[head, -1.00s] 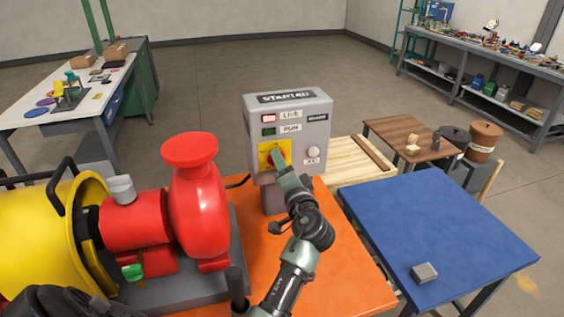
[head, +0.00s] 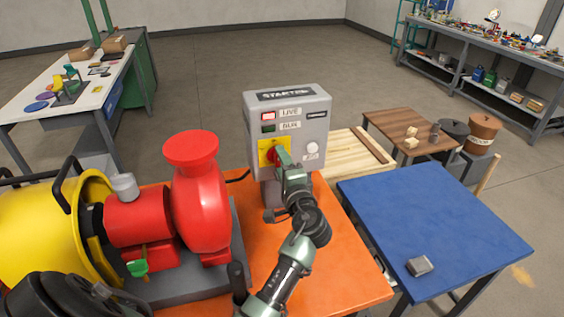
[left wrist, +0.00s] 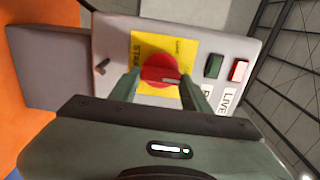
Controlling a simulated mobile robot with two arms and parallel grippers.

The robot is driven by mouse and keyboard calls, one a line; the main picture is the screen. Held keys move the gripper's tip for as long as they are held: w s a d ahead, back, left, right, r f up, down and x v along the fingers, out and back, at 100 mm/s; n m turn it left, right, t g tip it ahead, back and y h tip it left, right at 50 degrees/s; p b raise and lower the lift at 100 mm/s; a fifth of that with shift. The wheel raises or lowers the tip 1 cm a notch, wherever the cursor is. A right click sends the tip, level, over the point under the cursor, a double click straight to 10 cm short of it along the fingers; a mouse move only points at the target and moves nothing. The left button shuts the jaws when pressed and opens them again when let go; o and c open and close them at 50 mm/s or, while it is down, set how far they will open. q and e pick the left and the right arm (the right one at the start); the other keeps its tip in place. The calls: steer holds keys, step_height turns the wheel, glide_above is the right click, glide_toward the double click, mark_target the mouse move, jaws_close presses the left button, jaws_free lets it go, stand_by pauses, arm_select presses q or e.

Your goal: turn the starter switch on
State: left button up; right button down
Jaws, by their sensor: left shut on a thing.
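The grey starter box (head: 318,140) stands upright on the orange bench. Its front carries a yellow plate (head: 263,146) with the red rotary switch (head: 271,156). A red LIVE lamp (head: 268,115) sits above a dark green RUN lamp (head: 268,128). My left gripper (head: 281,158) is at the switch. In the left wrist view its fingers (left wrist: 160,88) lie on both sides of the red knob (left wrist: 158,70), shut on it. A white mark on the knob points toward the lamp side. The plate's small lettering is partly hidden.
A red pump (head: 200,195) with a yellow housing (head: 45,220) stands left of the arm on the orange bench (head: 345,270). A blue table (head: 430,215) with a small grey block (head: 419,266) is at right.

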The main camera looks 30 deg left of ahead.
arm_select(q)
steer(key=shift+a+r, duration=0.2)
steer(key=shift+r, duration=0.15)
steer(key=o, duration=1.4)
steer(key=shift+c, duration=0.2)
steer(key=shift+w+a+f, duration=0.1)
steer(key=shift+a+f, duration=0.05)
steer(key=shift+f, duration=0.1)
steer(key=b+v, duration=0.2)
steer(key=v, duration=0.5)
steer(key=shift+s+d+b, duration=0.25)
steer(key=shift+d+b, duration=0.05)
steer(key=shift+b, duration=0.1)
